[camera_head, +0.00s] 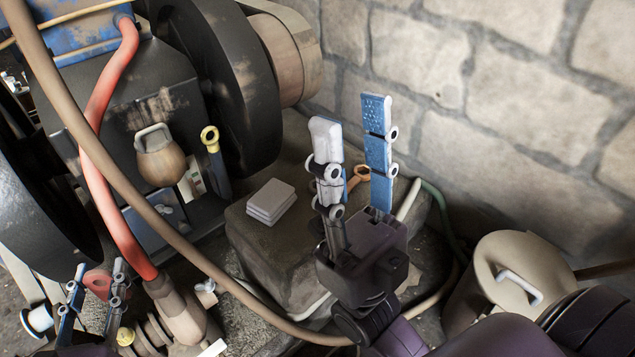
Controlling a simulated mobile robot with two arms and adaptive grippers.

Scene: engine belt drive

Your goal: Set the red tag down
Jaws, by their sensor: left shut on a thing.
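The red tag (97,283) is at the lower left, between the blue-and-grey fingers of my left gripper (95,279). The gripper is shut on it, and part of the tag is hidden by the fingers. A red hose hangs just above and to the right of it. My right gripper (351,112) is upright near the picture's middle, in front of the stone block. Its fingers are well apart and nothing is seen held between them.
A stone block (258,255) bears a small pale stack (270,201); an orange ring-ended tool (360,175) shows behind my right gripper. A padlock (160,160) hangs on the dark engine. A thick red hose (97,140) crosses the left. A lidded bin (520,262) stands at right.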

